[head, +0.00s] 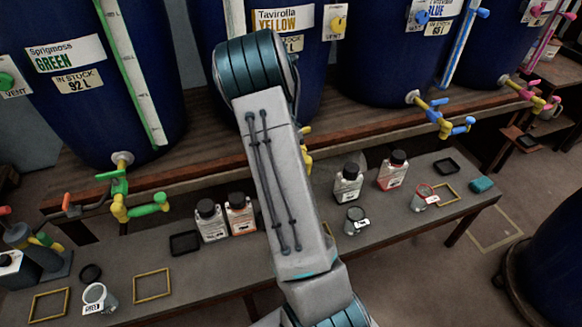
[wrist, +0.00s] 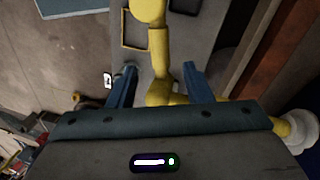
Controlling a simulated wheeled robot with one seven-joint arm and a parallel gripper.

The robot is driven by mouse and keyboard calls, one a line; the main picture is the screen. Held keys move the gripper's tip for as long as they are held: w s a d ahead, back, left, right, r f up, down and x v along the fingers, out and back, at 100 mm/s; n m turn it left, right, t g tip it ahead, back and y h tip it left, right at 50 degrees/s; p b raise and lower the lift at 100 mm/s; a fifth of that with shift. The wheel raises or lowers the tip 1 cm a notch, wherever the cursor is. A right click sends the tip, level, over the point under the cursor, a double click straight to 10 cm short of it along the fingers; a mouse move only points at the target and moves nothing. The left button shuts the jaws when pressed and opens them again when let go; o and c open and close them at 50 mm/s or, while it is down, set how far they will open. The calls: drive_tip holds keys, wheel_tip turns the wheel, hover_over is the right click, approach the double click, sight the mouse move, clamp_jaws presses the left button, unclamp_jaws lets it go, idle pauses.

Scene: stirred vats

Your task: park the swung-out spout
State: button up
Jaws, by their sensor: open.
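In the wrist view the yellow spout (wrist: 158,55) runs up the picture from a yellow elbow, between the two blue fingers of my open gripper (wrist: 157,82). The fingers stand on either side of it with gaps showing. In the head view my arm hides most of the yellow tap; only a small yellow part (head: 307,162) shows at the arm's right edge. The gripper itself is hidden there. The yellow tap belongs to the vat labelled Tavirolla Yellow (head: 309,80).
The green tap (head: 140,208), blue tap (head: 440,118) and pink tap (head: 535,97) stick out over the bench (head: 385,218). Bottles (head: 348,183), glass jars (head: 355,220) and yellow square frames (head: 152,285) are on it. The wooden vat ledge (head: 380,135) runs behind.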

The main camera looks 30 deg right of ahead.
wheel_tip(320, 180, up, 8)
drive_tip(key=w, duration=0.1)
drive_tip(key=shift+w, duration=0.25)
